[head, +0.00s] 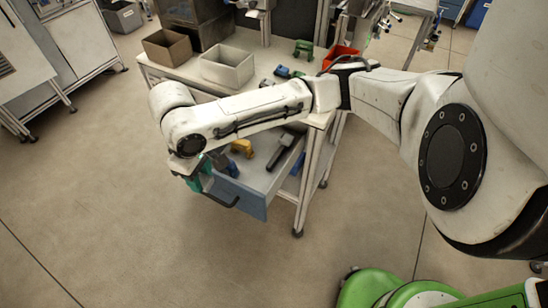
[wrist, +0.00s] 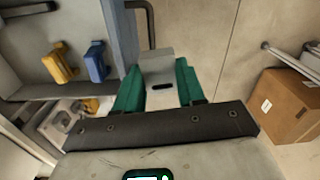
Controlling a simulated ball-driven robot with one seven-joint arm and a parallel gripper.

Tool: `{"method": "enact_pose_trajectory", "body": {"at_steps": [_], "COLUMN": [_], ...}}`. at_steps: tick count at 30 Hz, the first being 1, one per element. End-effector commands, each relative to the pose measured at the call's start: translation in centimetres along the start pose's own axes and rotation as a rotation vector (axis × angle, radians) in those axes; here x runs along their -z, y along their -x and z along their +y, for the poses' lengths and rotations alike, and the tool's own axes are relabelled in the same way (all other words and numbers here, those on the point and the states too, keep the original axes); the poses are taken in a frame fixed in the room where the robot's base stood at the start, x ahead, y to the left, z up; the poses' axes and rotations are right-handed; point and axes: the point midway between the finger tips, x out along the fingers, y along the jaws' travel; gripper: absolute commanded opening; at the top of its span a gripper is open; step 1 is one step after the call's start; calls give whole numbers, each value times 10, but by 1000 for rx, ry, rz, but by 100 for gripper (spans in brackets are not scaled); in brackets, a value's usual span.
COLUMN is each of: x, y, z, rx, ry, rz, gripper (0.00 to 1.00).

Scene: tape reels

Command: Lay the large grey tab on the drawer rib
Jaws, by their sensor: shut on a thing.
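My gripper (wrist: 158,88) has green fingers, shut on the large grey tab (wrist: 157,66), a flat grey piece with a dark slot. In the wrist view the tab is beside the blue drawer front, near its dark handle (wrist: 146,18). The open drawer (head: 262,205) shows in the head view, with my gripper (head: 202,180) at the left end of its blue front. The tab cannot be made out in the head view. I cannot tell which edge is the drawer rib, or whether the tab touches the drawer.
A yellow item (wrist: 60,64) and a blue item (wrist: 97,62) are in the drawer. A black tool (head: 281,150) lies further right there. Bins (head: 227,66) stand on the bench above. A cardboard box (wrist: 285,106) is at right in the wrist view. Floor before the drawer is clear.

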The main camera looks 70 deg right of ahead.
Motion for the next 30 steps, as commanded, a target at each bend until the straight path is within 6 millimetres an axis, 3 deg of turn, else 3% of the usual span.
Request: {"method": "enact_pose_trajectory", "body": {"at_steps": [1, 6, 15, 22, 26, 30], "x": [-12, -58, -159, -219, -234, -235], "y": [-4, 0, 5, 7, 8, 3], "z": [24, 84, 160, 183, 186, 190], "rx": [2, 5, -6, -18, -23, -26], "ry": [-24, -61, -121, -147, -152, -152], "rz": [4, 8, 14, 11, 10, 7], "gripper": [11, 11, 11, 11, 11, 11]}}
